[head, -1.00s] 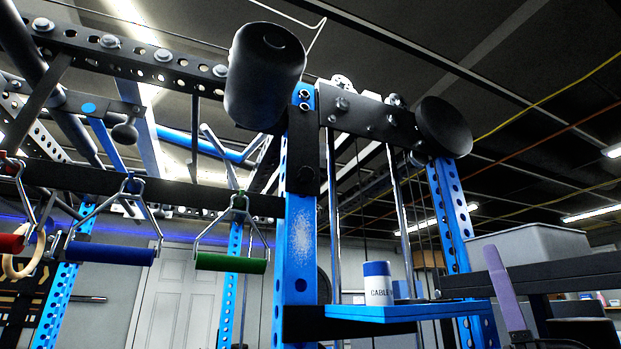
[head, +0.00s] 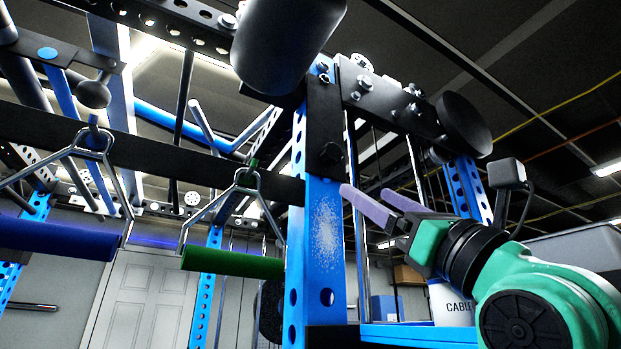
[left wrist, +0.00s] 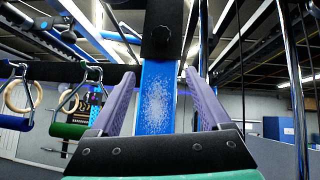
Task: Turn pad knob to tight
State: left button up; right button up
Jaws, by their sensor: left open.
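The pad knob (head: 331,153) is a small dark round knob on the black bracket at the front of the blue upright (head: 322,240). It also shows in the left wrist view (left wrist: 161,38), top centre, beyond the fingertips. The black cylindrical pad (head: 285,42) is above it in the head view. My left gripper (head: 366,192) has two purple fingers and reaches in from the right, just right of and below the knob. The fingers are apart with nothing between them; in the left wrist view (left wrist: 159,78) they flank the upright. Any tight marking is not readable. My right gripper is not in view.
A green handle (head: 232,262) and a blue handle (head: 55,238) hang from the rack at left. A white container marked CABLE (head: 450,305) stands on a blue shelf (head: 400,336), partly behind my arm. A round black disc (head: 464,124) is on the rack at upper right.

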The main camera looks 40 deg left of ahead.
aim_at(335, 155)
pick_arm(q)
jog(key=a+r+p, duration=0.2)
jog(key=r, duration=0.1)
jog(key=a+r+p, duration=0.2)
jog(key=r, duration=0.1)
jog(key=a+r+p, duration=0.1)
jog(key=r+p, duration=0.1)
jog(key=r, duration=0.1)
jog(key=shift+w+a+r+p, duration=0.25)
jog(key=shift+w+a+p, duration=0.05)
jog(key=shift+a+p, duration=0.1)
jog(key=shift+w+a+r+p, duration=0.1)
jog(key=shift+a+r+p, duration=0.1)
jog(key=shift+a, duration=0.3)
jog(key=shift+w+a+r+p, duration=0.1)
jog(key=shift+a+r+p, duration=0.1)
jog(key=shift+a, duration=0.25)
jog(key=shift+d+r, duration=0.1)
jog(key=shift+d, duration=0.15)
jog(key=shift+s+d, duration=0.1)
jog(key=shift+d, duration=0.25)
jog(key=shift+a, duration=0.25)
jog(key=c, duration=0.9)
grip_shut()
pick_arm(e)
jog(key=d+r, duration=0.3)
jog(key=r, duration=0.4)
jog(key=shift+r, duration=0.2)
